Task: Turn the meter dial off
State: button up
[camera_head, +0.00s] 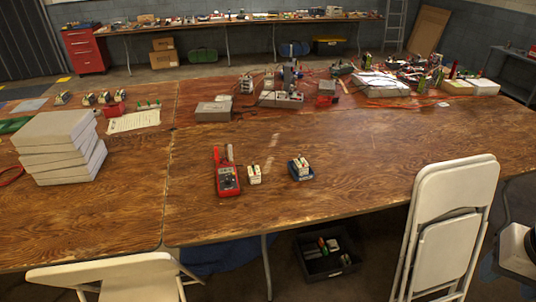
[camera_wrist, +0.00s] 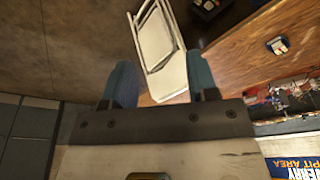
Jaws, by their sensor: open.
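The meter (camera_head: 228,180) is red with a dark face and lies on the wooden table, left of the middle, in the head view. Its dial is too small for me to tell where it points. My gripper (camera_wrist: 161,88) shows in the wrist view as two blue-green fingers set wide apart, open and holding nothing. It is away from the meter, and the meter cannot be made out in the wrist view.
A small white block (camera_head: 254,174) and a blue holder (camera_head: 300,175) stand right of the meter. White boxes (camera_head: 62,147) are stacked at left. Folding chairs (camera_head: 445,230) (camera_head: 110,278) stand at the front edge. Clutter (camera_head: 285,99) fills the table's back.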

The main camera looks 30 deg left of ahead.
jog(key=w+a+n+g, duration=0.1)
jog(key=w+a+n, duration=0.1)
jog(key=w+a, duration=1.95)
jog(key=w+a+f+n, duration=0.1)
jog(key=w+a+f, duration=0.15)
jog(key=a, duration=0.25)
jog(key=w+a+f, duration=0.1)
jog(key=w+a, duration=0.2)
jog(key=a, duration=0.3)
jog(key=s+a+f+n, duration=0.1)
jog(key=a+f, duration=0.6)
jog(key=a, duration=0.7)
jog(key=s+a+f+n+g, duration=0.1)
jog(key=a+f, duration=0.7)
jog(key=a, duration=0.6)
jog(key=s+a+f+n, duration=0.1)
jog(key=a+f, duration=0.7)
jog(key=a, duration=0.7)
jog(key=shift+s+a+g, duration=0.1)
jog(key=shift+s+g, duration=0.05)
jog(key=shift+g, duration=0.15)
jog(key=shift+s+a, duration=0.1)
jog(key=shift+a, duration=0.1)
jog(key=shift+f, duration=0.15)
